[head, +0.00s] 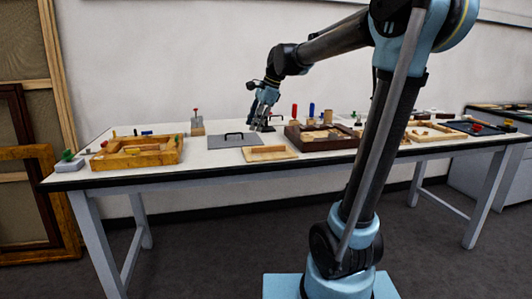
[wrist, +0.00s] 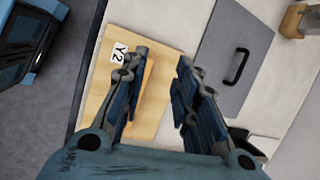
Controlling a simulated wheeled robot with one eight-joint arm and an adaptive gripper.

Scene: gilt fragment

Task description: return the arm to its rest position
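My gripper (head: 262,110) hangs over the middle of the long white table (head: 215,160), at the end of my raised arm. In the wrist view my gripper (wrist: 160,75) has its two fingers well apart with nothing between them. Below the fingers lies a light wooden board (wrist: 165,95) with a "Y2" label (wrist: 119,52) on it. The same board (head: 285,156) shows at the table's front edge in the head view. The fingers appear to be above the board, not touching it.
A gilt frame piece (head: 160,154) lies farther left, a dark wooden tray (head: 340,143) to the right. Red and blue upright items (head: 311,109) stand behind the tray. Picture frames (head: 30,200) lean at far left.

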